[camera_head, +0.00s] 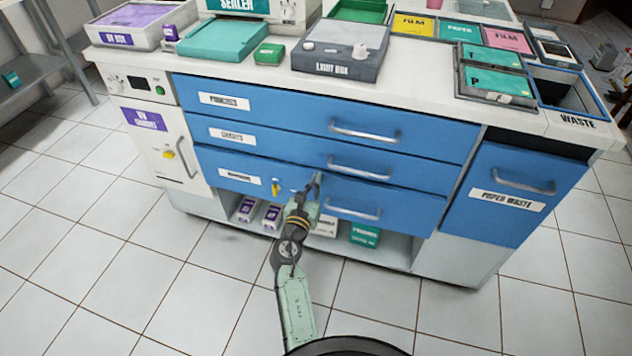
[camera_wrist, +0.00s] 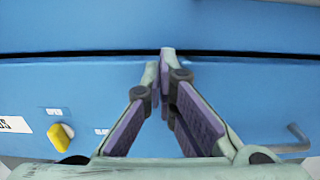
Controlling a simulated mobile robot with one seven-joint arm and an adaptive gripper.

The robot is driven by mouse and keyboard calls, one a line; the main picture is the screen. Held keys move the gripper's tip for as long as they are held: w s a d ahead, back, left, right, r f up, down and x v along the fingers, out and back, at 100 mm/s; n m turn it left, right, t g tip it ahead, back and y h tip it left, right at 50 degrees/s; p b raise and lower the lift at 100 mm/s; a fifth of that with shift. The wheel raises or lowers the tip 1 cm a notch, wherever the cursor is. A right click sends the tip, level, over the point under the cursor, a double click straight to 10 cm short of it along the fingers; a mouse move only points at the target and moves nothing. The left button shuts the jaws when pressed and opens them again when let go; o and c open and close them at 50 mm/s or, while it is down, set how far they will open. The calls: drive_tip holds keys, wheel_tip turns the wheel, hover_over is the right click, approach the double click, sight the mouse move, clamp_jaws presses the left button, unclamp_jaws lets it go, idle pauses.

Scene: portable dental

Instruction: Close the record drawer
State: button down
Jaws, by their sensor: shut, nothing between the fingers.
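The cabinet has a stack of three blue drawers. The lowest drawer (camera_head: 405,205) has a white label too small to read, a bar handle (camera_head: 345,208) and a yellow knob (camera_head: 276,187). Its face fills most of the wrist view (camera_wrist: 240,85), with the yellow knob (camera_wrist: 60,137) at left and the handle (camera_wrist: 290,142) at lower right. A dark gap runs along its top edge; I cannot tell whether it stands slightly out. My gripper (camera_head: 317,178) is shut and empty before this face, between knob and handle. Its fingertips (camera_wrist: 163,56) overlap the top edge; contact is unclear.
Two more blue drawers (camera_head: 290,108) sit above, looking shut. A paper waste front (camera_head: 513,192) is at right and a white panel with a yellow knob (camera_head: 168,154) at left. Boxes stand on the open shelf (camera_head: 395,250) below. The tiled floor in front is clear.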

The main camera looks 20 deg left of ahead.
drive_tip(key=shift+r, duration=0.1)
drive_tip(key=shift+w+r, duration=0.1)
drive_tip(key=shift+w, duration=0.95)
